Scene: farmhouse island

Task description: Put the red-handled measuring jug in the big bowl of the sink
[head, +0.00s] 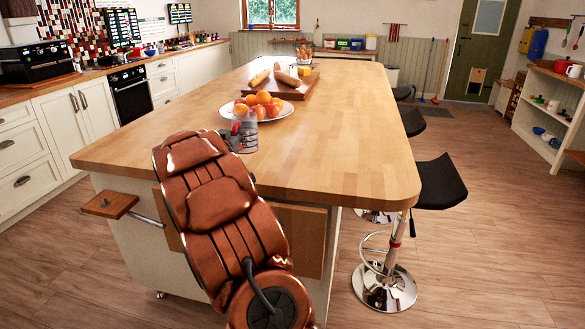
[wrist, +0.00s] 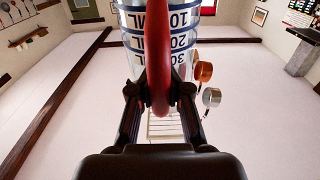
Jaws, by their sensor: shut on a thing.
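The measuring jug (head: 244,131) is clear, with blue measure marks, and its red handle (wrist: 159,55) faces the camera in the wrist view. My gripper (wrist: 160,108) is shut on the handle, with one dark finger on each side of it. In the head view the jug and my gripper (head: 234,142) show at the near left part of the island, just in front of the fruit plate, partly behind my arm. I cannot tell whether the jug touches the island top. The big sink bowl is not in view.
The wooden island (head: 330,150) carries a fruit plate (head: 284,108) and a board (head: 312,84) with bread. Black stools (head: 440,185) stand along its right side. A counter (head: 60,88) with an oven runs along the left. Open floor lies at right.

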